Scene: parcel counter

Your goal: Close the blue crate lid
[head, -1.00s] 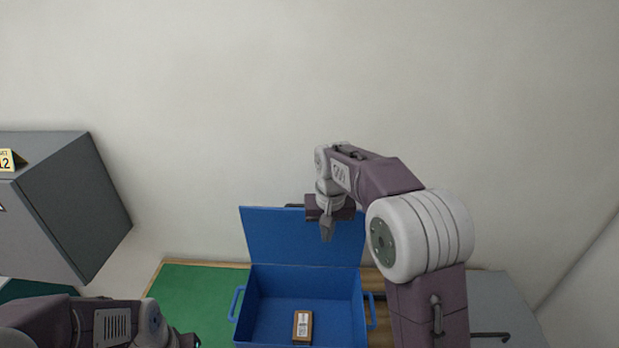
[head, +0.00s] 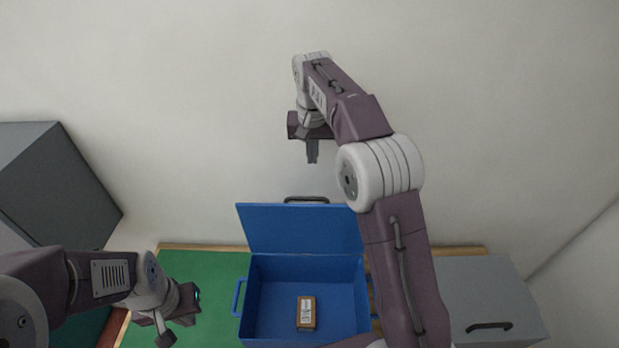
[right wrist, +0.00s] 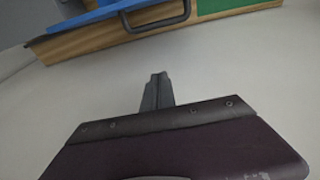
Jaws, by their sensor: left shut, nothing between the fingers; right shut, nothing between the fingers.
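The blue crate (head: 257,325) stands on the counter with its blue lid (head: 290,230) raised upright at the back. A dark handle (head: 306,200) sits on the lid's top edge; it also shows in the right wrist view (right wrist: 157,22). A small brown box with a white label (head: 306,312) lies inside the crate. My right gripper (head: 312,160) is shut and empty, above the lid's handle in the head view and apart from it. It also shows in the right wrist view (right wrist: 158,78). My left gripper (head: 165,340) is low at the left, shut, over the green mat, left of the crate.
A green mat (head: 205,275) lies left of the crate. A grey cabinet (head: 60,190) stands at the far left. A grey box with a dark handle (head: 480,280) is at the right. A pale wall (head: 480,100) rises behind the counter.

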